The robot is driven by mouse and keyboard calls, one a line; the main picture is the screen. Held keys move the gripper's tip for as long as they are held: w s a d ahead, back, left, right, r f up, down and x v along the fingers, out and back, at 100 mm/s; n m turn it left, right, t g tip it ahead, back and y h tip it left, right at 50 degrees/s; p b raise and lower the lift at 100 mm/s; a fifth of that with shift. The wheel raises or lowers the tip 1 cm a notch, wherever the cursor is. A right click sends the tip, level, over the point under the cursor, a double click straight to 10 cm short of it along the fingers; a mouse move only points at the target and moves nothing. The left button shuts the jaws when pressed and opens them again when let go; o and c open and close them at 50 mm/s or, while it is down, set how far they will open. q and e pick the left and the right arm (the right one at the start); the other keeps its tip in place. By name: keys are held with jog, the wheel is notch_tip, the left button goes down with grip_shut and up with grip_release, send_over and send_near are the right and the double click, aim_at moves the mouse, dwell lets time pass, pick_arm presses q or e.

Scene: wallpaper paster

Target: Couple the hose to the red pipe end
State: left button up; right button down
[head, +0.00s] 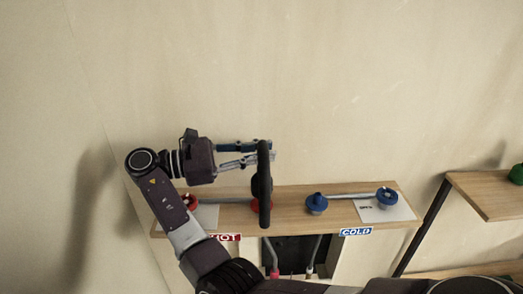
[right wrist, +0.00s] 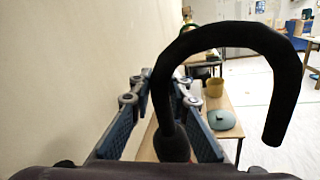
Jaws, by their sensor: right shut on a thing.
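My right gripper (head: 262,153) is shut on a black hose (head: 264,185), holding it above the wooden shelf near the wall. In the head view the hose hangs upright, seen edge-on. In the right wrist view the hose (right wrist: 225,38) curves over in a hook with its free end at the right; its thick lower part sits between the blue finger pads (right wrist: 160,120). A red pipe end (head: 274,272) shows below the shelf, on a grey pipe, in front of a dark opening. It is apart from the hose. My left gripper is not in view.
The wooden shelf (head: 345,212) carries red and blue valve knobs (head: 316,204) joined to metal pipes, with HOT (head: 224,237) and COLD (head: 356,232) labels. A second pipe (head: 311,268) stands beside the red end. Another shelf unit (head: 485,198) is at right.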

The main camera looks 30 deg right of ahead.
dwell(0.4)
jog(key=shift+p, duration=0.45)
jog(key=shift+a+f+b, duration=0.15)
jog(key=shift+f+b, duration=0.7)
jog(key=shift+f, duration=1.35)
jog(key=c, duration=1.7)
grip_release()
jog(key=shift+c, duration=0.2)
jog(key=shift+f, duration=0.1)
